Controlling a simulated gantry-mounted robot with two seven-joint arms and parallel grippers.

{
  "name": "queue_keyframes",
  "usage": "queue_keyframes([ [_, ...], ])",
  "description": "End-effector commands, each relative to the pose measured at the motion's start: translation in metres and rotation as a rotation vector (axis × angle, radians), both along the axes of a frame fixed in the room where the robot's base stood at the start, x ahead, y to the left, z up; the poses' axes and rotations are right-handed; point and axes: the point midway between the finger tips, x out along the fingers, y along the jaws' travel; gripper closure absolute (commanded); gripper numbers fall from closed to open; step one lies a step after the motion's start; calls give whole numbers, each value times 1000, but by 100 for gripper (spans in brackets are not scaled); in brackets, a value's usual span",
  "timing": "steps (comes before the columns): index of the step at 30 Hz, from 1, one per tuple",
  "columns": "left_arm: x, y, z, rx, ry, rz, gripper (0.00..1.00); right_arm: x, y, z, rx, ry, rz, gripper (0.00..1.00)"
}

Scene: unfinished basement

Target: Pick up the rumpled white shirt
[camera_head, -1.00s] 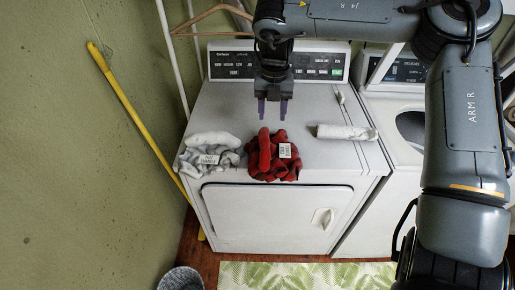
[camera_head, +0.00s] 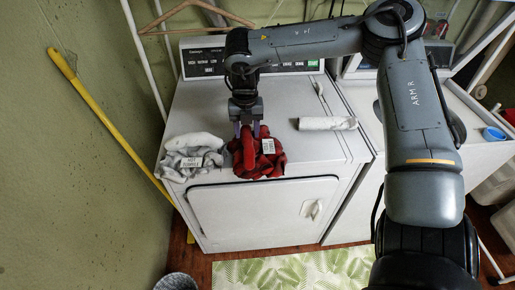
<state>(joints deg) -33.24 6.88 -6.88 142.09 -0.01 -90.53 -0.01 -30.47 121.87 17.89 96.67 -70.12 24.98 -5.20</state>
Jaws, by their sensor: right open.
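The rumpled white shirt (camera_head: 178,165) lies in a heap with a paper label on the dryer top, at its front left corner. Just right of it is a crumpled red cloth (camera_head: 258,157), also with a label. My right gripper (camera_head: 246,130) is open and points down at the back edge of the red cloth. It is to the right of the white shirt and apart from it. Whether the fingers touch the red cloth I cannot tell. My left gripper is not in view.
The white dryer (camera_head: 265,212) has a bare top behind the cloths. A white roll (camera_head: 327,123) and a thin utensil (camera_head: 318,90) lie at its right. A wooden hanger (camera_head: 195,12) hangs behind. A yellow pole (camera_head: 105,120) leans at left. A blue-rimmed item (camera_head: 493,134) sits at far right.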

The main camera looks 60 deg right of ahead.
Motion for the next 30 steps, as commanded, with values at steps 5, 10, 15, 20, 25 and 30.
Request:
queue_keyframes([
  [5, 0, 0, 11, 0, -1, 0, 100, 0, -1, -19, 1, 3, 0, 50],
  [10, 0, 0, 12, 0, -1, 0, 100, 0, -1, -28, 0, 0, 0, 50],
  [15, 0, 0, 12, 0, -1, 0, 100, 1, -1, -29, 0, -1, 0, 50],
  [20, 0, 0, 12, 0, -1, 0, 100, 1, -1, -29, 0, -1, 0, 68],
  [25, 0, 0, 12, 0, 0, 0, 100, 0, -1, -29, 0, 0, 0, 94],
  [30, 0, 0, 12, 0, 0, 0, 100, 1, -1, -28, 0, -1, 0, 100],
])
